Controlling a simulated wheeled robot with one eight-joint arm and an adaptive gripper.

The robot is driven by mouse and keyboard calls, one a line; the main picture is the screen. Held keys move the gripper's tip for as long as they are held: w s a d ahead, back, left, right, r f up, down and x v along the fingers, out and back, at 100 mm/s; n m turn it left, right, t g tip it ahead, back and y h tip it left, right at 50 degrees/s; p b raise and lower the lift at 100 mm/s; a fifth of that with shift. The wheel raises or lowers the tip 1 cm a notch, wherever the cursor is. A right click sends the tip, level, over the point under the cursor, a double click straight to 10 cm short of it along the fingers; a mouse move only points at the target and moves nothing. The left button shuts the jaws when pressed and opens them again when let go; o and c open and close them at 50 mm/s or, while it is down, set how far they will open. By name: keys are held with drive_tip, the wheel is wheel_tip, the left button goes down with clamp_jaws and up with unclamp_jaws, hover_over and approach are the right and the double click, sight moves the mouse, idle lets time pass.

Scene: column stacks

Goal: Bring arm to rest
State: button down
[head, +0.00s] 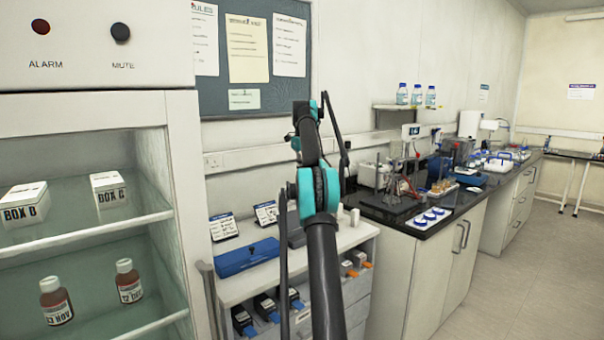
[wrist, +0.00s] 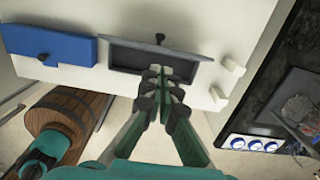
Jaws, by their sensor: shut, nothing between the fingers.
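My arm (head: 322,215) rises in front of the white cabinet in the head view, with its upper part against the wall. In the wrist view my gripper (wrist: 163,73) is shut and empty, its fingertips over the near edge of a dark grey tray (wrist: 128,55) on the white top. I cannot tell whether the fingers touch the tray. The gripper's fingertips cannot be made out in the head view.
A blue box (head: 247,257) lies on the white cabinet (head: 225,285), left of the arm. A black bench (head: 405,213) with lab equipment stands at right. A glass-shelved cabinet (head: 90,225) with boxes and bottles is at left. The floor (head: 530,265) at right is clear.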

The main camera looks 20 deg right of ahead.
drive_tip(key=shift+r, duration=0.35)
drive_tip(key=s+a+f+n+t, duration=0.2)
drive_tip(key=s+a+f+n, duration=0.7)
drive_tip(key=s+a+n, duration=0.65)
drive_tip(key=s+a+f+n, duration=0.2)
drive_tip(key=s+f+n, duration=0.3)
drive_tip(key=s, duration=0.6)
drive_tip(key=s+a+f+n+t, duration=0.1)
drive_tip(key=s+a+f+n, duration=0.2)
drive_tip(key=s+f+n, duration=0.3)
drive_tip(key=s+a+f+n, duration=0.3)
drive_tip(key=s+f+n, duration=0.3)
drive_tip(key=s+f, duration=0.6)
drive_tip(key=s, duration=0.5)
drive_tip(key=shift+a+t, duration=0.2)
drive_tip(key=shift+t, duration=0.2)
